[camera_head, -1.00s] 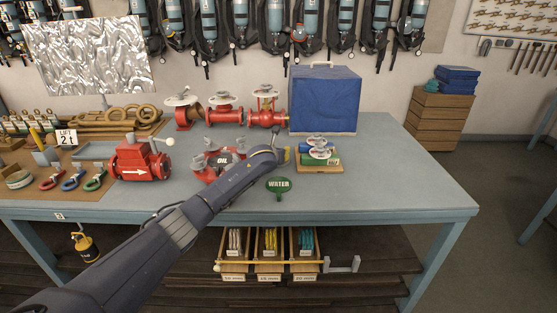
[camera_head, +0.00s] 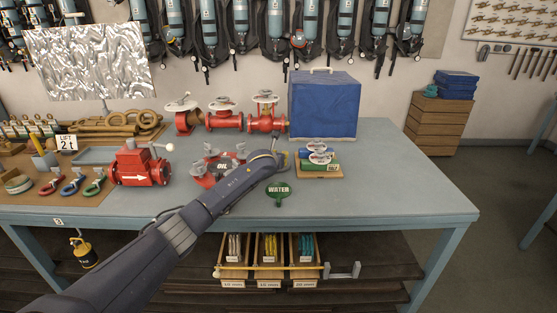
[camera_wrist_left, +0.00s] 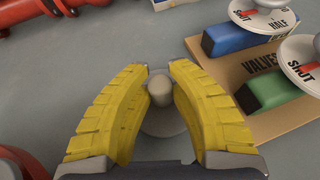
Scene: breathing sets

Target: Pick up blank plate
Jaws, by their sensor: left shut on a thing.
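The blank plate is a plain grey disc (camera_wrist_left: 163,122) with a short round knob (camera_wrist_left: 160,88), lying at the grey table surface in the left wrist view. My left gripper (camera_wrist_left: 160,68) has its yellow fingers on both sides of the knob and is shut on it. The disc is partly hidden by the fingers and palm. In the head view my left gripper (camera_head: 283,161) is over the table, left of the valve board, and the plate cannot be made out there. My right gripper is not in view.
The valve board (camera_head: 322,174) with blue and green valves stands close right of the gripper. A green WATER tag (camera_head: 278,191) lies in front. Red OIL valve parts (camera_head: 210,165) are at left, a blue box (camera_head: 324,105) behind. The table's right side (camera_head: 410,185) is clear.

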